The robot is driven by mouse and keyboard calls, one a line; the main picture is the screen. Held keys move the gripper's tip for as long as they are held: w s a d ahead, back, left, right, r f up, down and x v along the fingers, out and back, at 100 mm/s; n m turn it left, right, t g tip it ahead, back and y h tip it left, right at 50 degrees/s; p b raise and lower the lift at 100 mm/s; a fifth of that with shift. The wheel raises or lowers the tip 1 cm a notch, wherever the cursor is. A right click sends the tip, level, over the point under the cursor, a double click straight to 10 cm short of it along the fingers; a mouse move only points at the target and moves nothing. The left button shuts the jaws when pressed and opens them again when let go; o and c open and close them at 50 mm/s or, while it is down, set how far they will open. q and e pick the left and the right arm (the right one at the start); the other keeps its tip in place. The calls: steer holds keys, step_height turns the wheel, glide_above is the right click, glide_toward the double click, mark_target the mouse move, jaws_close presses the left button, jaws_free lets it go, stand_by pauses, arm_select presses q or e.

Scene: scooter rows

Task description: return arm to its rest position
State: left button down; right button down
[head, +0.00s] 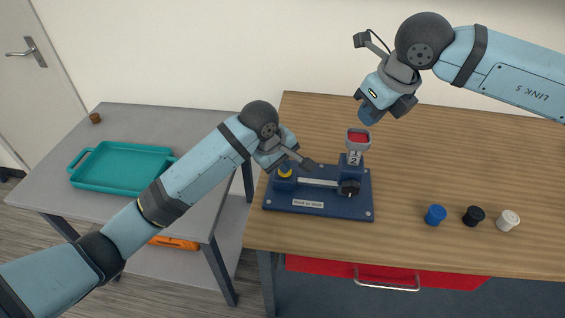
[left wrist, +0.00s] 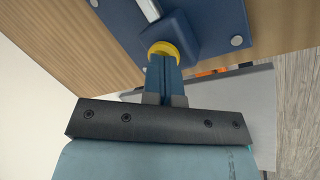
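My left gripper (head: 283,166) is low over the left end of a dark blue fixture plate (head: 322,207). In the left wrist view its blue fingers (left wrist: 163,72) are close together, with their tips at a yellow ring-shaped cap (left wrist: 172,49) on a blue block. The yellow cap (head: 285,173) shows partly in the head view; whether the tips touch it I cannot tell. My right gripper (head: 367,115) hangs in the air at upper right; its blue fingers look together and empty.
The wooden bench (head: 440,150) holds blue (head: 435,214), black (head: 472,216) and white (head: 507,220) caps at the right front. A grey table (head: 130,120) with a teal tray (head: 122,167) stands at left. A red drawer (head: 320,267) is below the bench.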

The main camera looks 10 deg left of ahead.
arm_select(q)
steer(key=shift+r+p, duration=3.5)
steer(key=shift+p, duration=1.45)
steer(key=shift+f, duration=0.1)
